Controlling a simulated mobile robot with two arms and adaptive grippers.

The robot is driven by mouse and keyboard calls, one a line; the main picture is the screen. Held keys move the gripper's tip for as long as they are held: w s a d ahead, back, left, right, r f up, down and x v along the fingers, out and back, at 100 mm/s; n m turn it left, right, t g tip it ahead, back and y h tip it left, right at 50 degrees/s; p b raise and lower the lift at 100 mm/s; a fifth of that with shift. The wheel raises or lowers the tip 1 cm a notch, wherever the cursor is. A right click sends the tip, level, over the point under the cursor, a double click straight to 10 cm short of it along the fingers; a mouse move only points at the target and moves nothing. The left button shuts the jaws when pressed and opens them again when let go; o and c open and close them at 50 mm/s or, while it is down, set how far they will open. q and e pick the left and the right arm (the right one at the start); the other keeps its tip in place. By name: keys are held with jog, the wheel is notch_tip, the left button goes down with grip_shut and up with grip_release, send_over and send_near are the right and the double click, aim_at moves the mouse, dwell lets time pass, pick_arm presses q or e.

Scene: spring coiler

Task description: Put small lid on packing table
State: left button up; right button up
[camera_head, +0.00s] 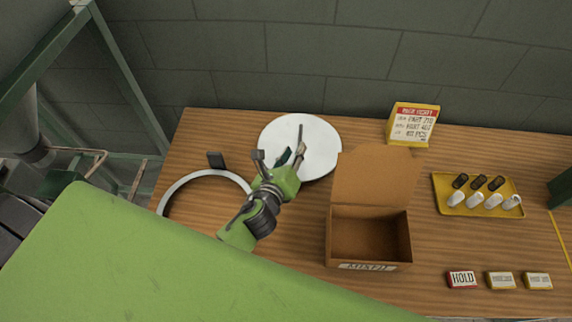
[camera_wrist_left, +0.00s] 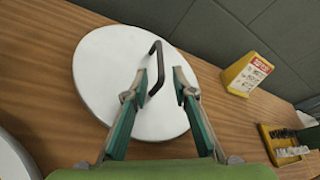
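A round white lid (camera_head: 318,152) with a dark bar handle (camera_head: 299,136) appears to lie flat at the back of the wooden table (camera_head: 222,135). It also fills the middle of the left wrist view (camera_wrist_left: 105,65). My left gripper (camera_head: 279,156) is over the lid's near left part. Its two fingers stand apart, with the handle (camera_wrist_left: 156,66) just ahead of and partly between the tips in the left wrist view. I cannot tell whether a finger touches the handle. My right gripper is not in view.
A pale ring-shaped piece (camera_head: 176,187) with a dark tab lies left of my gripper. An open cardboard box (camera_head: 370,262) stands right of it. A yellow sign (camera_head: 412,122), a yellow tray (camera_head: 443,195) and small label blocks (camera_head: 500,280) are farther right. A wall stands behind.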

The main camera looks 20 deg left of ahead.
pick_arm(q)
jog(key=b+v, duration=0.1)
jog(key=v, duration=0.5)
jog(key=shift+s+f, duration=0.1)
jog(key=shift+v, duration=0.85)
